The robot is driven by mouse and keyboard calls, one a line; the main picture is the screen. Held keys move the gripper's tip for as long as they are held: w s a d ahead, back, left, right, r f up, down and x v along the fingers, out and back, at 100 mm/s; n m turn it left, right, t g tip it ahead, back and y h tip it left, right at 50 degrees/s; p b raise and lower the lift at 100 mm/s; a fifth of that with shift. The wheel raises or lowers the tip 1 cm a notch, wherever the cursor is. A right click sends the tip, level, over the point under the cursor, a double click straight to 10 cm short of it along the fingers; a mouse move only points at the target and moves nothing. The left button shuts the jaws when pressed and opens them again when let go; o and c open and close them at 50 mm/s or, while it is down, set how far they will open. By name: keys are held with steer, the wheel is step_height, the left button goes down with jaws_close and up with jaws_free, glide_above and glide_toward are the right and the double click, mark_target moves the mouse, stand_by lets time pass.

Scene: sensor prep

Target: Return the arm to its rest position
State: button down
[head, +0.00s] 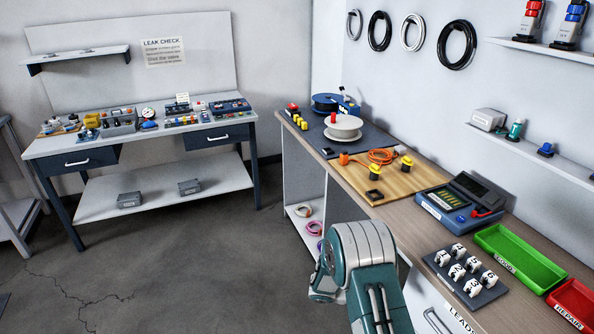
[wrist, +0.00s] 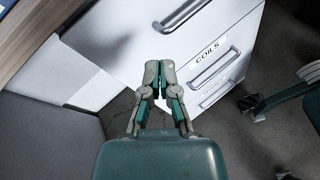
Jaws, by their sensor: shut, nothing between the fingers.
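My gripper shows in the wrist view (wrist: 160,76), with its two fingers shut together and nothing between them. It is in front of the white drawer cabinet (wrist: 110,45) below the bench, over the grey floor. In the head view my teal and grey arm (head: 362,262) is folded low beside the right bench's front edge. The gripper's fingers are hidden in the head view.
The right bench (head: 405,212) carries a blue tester (head: 455,208), a green tray (head: 518,257), a red tray (head: 578,302) and a block of white pieces (head: 466,272). A second bench (head: 150,190) stands at the back left. The floor (head: 200,265) between is clear.

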steer(key=s+a+r+m+y, duration=0.1)
steer(key=s+r+m+y, duration=0.35)
steer(key=r, duration=0.55)
steer(key=s+a+r+m+y, duration=0.1)
steer(key=s+r+m+y, duration=0.3)
steer(key=r, duration=0.7)
steer(key=s+a+r+m+t+y, duration=0.2)
steer(key=s+a+r+t+y, duration=0.1)
steer(key=s, duration=0.5)
steer(key=s+a+r+m+t+y, duration=0.2)
steer(key=s+a+r+t+y, duration=0.1)
steer(key=s+a+r, duration=0.2)
steer(key=shift+s+r, duration=1.35)
steer(key=shift+s, duration=0.8)
steer(key=shift+m, duration=0.25)
